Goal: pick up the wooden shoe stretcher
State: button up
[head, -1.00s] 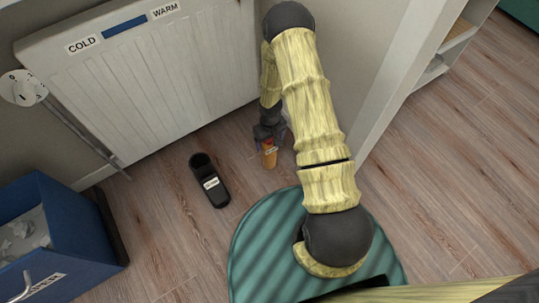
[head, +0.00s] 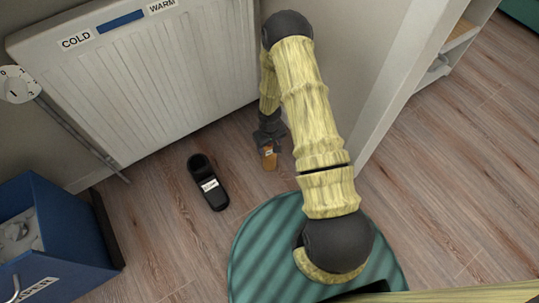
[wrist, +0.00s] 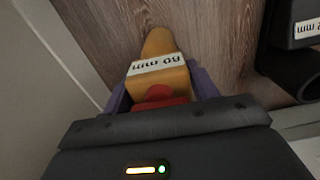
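The wooden shoe stretcher (head: 269,162) is an orange-brown block with a rounded tip and a white label, near the radiator and the wall corner in the head view. In the wrist view the stretcher (wrist: 160,45) shows its "80 mm" label and a red part close to my palm. My gripper (head: 269,146) is over it from above. In the wrist view the purple fingers of my gripper (wrist: 160,92) lie close along both its sides and look shut on it. I cannot tell whether it touches the floor.
A black shoe-shaped object (head: 208,183) with a white label lies on the floor to the left. A white radiator (head: 140,85) stands behind.

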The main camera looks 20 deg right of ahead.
grip_shut()
notch_tip(320, 180, up, 10)
jog(key=p, duration=0.6)
dwell(0.5)
